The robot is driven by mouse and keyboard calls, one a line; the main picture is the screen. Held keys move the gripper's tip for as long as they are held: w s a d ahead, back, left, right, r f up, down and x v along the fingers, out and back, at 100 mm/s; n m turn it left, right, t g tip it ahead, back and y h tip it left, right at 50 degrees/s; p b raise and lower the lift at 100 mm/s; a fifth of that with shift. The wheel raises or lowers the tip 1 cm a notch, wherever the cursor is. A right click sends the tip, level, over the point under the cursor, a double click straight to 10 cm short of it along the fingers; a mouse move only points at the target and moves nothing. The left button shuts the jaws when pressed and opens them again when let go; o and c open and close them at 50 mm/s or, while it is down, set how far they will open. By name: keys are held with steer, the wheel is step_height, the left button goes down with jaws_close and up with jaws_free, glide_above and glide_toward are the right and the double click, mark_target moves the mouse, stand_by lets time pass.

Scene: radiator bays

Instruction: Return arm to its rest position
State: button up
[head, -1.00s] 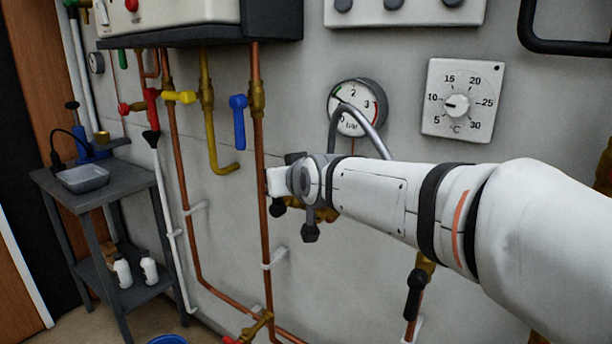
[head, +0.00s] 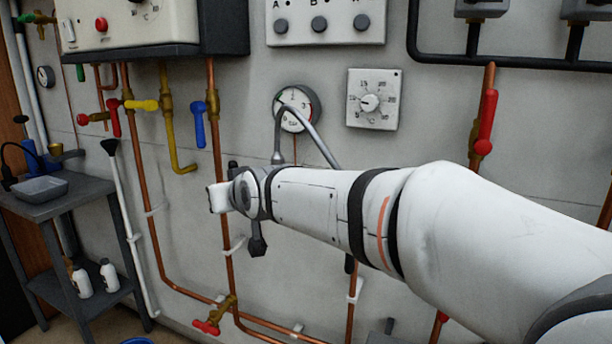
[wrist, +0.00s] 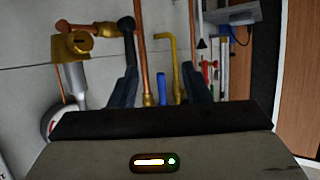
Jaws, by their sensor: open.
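My white arm (head: 320,205) reaches from the lower right of the head view toward the left, in front of the wall. Its wrist end lies by a vertical copper pipe, below the blue lever (head: 198,125) and the pressure gauge (head: 297,108). The fingers are not clear in the head view. In the wrist view my gripper (wrist: 161,84) shows two dark fingers spread apart with nothing between them. The yellow pipe (wrist: 173,62) and a blue lever show in the gap behind.
The wall carries a boiler (head: 130,22), a thermostat dial (head: 374,99) and a red lever (head: 487,120) on a pipe at right. A grey trolley (head: 75,200) with a tray (head: 40,190) and white bottles stands at left. Copper pipes run close behind my arm.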

steer(key=s+d+f+m+g+h+p, duration=0.15)
steer(key=s+d+p, duration=0.25)
steer(key=d, duration=0.5)
steer(key=s+d+f+m+g+h+p, duration=0.1)
steer(key=s+d+m+g+h+p, duration=0.15)
steer(key=d+p, duration=0.45)
steer(key=s+d+f+m+g+h+p, duration=0.2)
steer(key=s+d+g+p, duration=0.3)
steer(key=s+d, duration=0.9)
steer(key=s+h, duration=0.1)
steer(key=s, duration=0.2)
steer(key=shift+s+f, duration=0.2)
steer(key=shift+f, duration=0.1)
steer(key=shift+c, duration=0.7)
